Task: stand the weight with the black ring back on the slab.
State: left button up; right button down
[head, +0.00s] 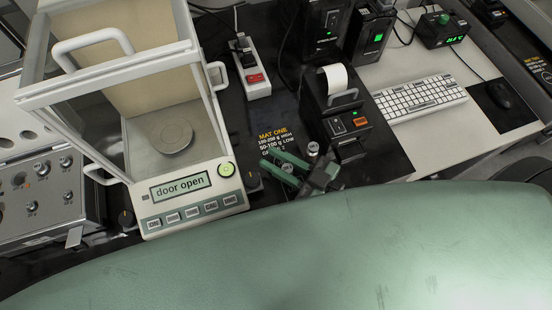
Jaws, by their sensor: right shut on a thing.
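My right gripper (283,167), with green fingers, is low over the black surface by the mat print, right of the balance. It is shut on a small metal weight (289,168), mostly hidden between the fingers; I cannot tell its ring colour. Another small silver weight (313,149) stands just beyond, close to the gripper; its ring colour is too small to tell. I cannot tell which surface is the slab. My left gripper is not in view.
A glass-sided balance (173,190) reading "door open" stands left, with a bare round pan (172,138). A printer (340,110), power strip (251,75) and keyboard (419,95) lie beyond.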

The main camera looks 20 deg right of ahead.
jog(key=shift+f, duration=0.1)
jog(key=c, duration=1.3)
grip_release()
jog(key=shift+o, duration=0.2)
jog(key=b+v, duration=0.1)
jog(key=v, duration=1.1)
